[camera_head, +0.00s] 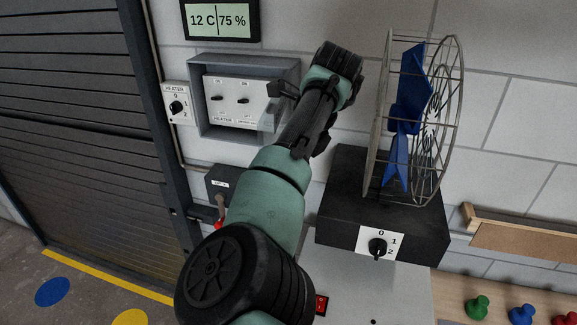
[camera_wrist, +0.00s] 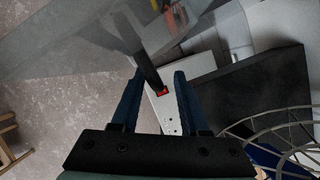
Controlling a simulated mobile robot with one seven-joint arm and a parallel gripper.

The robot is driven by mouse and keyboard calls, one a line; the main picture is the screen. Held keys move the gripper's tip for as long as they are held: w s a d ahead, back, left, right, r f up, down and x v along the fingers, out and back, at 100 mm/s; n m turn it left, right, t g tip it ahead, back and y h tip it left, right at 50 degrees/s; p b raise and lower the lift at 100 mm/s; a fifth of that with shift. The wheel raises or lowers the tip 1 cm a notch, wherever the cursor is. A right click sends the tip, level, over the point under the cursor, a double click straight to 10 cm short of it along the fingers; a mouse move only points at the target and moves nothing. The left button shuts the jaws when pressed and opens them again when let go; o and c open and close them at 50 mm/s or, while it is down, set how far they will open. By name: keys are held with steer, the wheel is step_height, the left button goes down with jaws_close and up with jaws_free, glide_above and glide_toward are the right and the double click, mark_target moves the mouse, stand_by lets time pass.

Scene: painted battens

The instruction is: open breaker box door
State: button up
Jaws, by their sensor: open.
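The breaker box (camera_head: 194,100) is a grey frame on the wall, with a white panel of switches (camera_head: 230,98) inside. Its door seems to be a clear, see-through pane; in the wrist view a translucent grey pane (camera_wrist: 60,45) crosses the upper left, with the floor showing through. A dark bar (camera_wrist: 145,62), seemingly the door's handle, reaches down between my fingers. My gripper (camera_head: 278,92) is at the box's right side, and in the wrist view (camera_wrist: 157,80) its two blue fingers are apart on either side of the bar. I cannot tell whether they touch it. The door's angle is unclear.
A caged blue fan (camera_head: 408,110) on a black base (camera_head: 345,190) stands close to the right of my arm. A heater switch (camera_head: 177,104) is left of the box, and a grey lever box (camera_head: 222,183) is below. A display (camera_head: 220,20) hangs above.

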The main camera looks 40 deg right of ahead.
steer(key=b+v, duration=0.5)
steer(key=v, duration=0.8)
